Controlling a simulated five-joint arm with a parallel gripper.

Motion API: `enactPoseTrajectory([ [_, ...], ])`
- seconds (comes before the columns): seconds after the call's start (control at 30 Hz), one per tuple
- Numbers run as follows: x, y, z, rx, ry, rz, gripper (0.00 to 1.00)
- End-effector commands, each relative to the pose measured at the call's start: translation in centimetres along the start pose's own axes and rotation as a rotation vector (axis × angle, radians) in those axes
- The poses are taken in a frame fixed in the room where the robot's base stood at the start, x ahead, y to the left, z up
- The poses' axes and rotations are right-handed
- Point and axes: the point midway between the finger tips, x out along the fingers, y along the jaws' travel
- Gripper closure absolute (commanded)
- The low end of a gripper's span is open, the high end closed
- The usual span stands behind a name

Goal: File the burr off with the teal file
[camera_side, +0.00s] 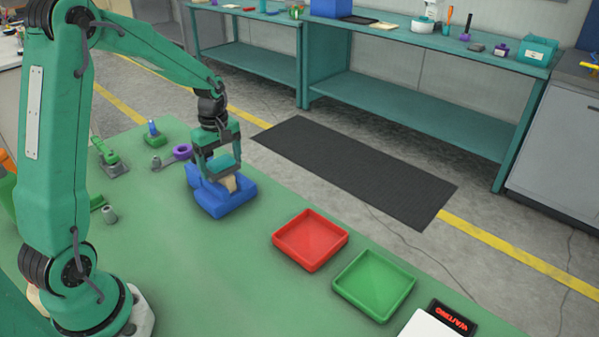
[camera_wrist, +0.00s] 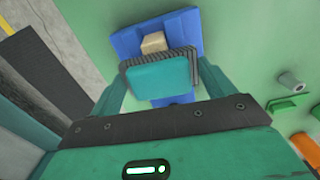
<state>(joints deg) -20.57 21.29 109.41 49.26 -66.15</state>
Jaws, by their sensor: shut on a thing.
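The teal file (camera_side: 222,163), a block with a dark ridged edge, is between the fingers of my gripper (camera_side: 221,170), which is shut on it. In the wrist view the file (camera_wrist: 160,76) covers part of a blue fixture (camera_wrist: 186,24). A tan workpiece (camera_side: 230,184) sits in the blue fixture (camera_side: 222,206), just below the file in the side view. The workpiece (camera_wrist: 153,42) shows beyond the file's far edge in the wrist view. I cannot tell whether file and workpiece touch. The burr cannot be made out.
An empty red tray (camera_side: 310,241) and an empty green tray (camera_side: 374,286) lie to the right on the green table (camera_side: 200,280).

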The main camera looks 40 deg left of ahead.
Motion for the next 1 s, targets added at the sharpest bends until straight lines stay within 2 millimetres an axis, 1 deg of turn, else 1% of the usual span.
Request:
enactPoseTrajectory([
  [0.4,0.0,-0.1,-1.2,-0.001,-0.001,-0.002,0.37],
  [0.57,-0.1,-0.1,-1.2,0.000,0.000,-0.001,0.37],
  [0.77,-0.1,-0.1,-0.8,0.001,0.000,-0.001,0.37],
  [1.0,0.0,0.0,0.3,0.002,-0.001,-0.001,0.37],
])
